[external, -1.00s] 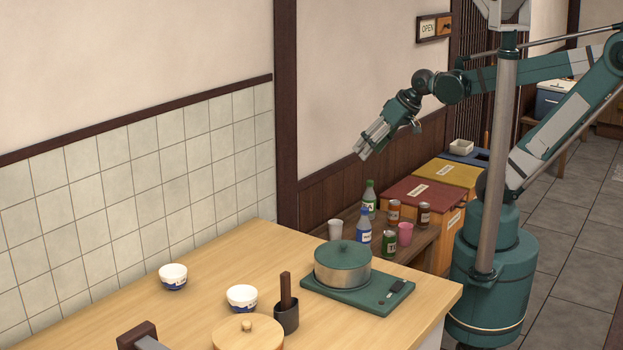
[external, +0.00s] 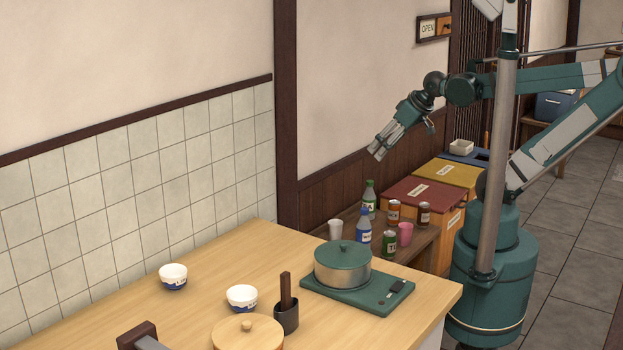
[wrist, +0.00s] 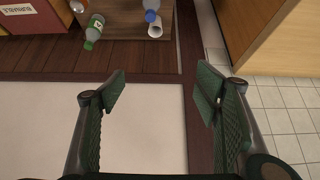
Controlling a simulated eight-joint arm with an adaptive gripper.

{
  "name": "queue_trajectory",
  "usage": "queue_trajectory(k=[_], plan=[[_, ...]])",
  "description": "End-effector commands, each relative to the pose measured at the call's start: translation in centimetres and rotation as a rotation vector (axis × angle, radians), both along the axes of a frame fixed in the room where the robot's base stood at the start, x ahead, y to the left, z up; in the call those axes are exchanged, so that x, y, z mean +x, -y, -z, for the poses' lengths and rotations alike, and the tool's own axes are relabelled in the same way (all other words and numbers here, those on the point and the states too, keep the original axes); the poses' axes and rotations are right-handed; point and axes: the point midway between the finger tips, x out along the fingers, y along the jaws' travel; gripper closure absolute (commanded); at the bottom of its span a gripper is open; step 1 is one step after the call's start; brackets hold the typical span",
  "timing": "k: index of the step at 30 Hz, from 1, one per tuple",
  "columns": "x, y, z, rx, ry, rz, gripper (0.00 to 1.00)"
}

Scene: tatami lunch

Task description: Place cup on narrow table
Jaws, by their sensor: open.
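The narrow table (external: 428,240) is a low brown wooden one behind the counter, also at the top of the wrist view (wrist: 122,24). A white cup (external: 335,229) stands at its left end; it also shows in the wrist view (wrist: 155,31). A pink cup (external: 404,234) stands near its right edge. My gripper (external: 379,153) is open and empty, in the air above and behind the table. In the wrist view its fingers (wrist: 160,92) are spread wide with nothing between them.
A green bottle (external: 369,199), a blue bottle (external: 363,226) and several cans share the narrow table. Red (external: 424,190) and yellow (external: 452,173) boxes stand behind it. The counter (external: 222,262) in front holds a pot (external: 343,268) and two bowls. The wall lies behind.

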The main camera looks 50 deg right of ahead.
Motion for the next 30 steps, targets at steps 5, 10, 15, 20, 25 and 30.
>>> queue_trajectory(k=[5,10,15,20,25,30], plan=[[0.0,0.0,0.0,0.000,0.000,0.000,0.37],[0.3,-0.5,0.0,0.016,-0.002,0.003,0.37],[1.3,-1.9,0.0,0.068,-0.011,0.019,0.37],[2.8,-4.5,-0.1,0.155,-0.030,0.045,0.37],[4.6,-7.9,0.0,0.266,-0.064,0.082,0.37],[6.3,-11.6,0.2,0.375,-0.107,0.119,0.37]])
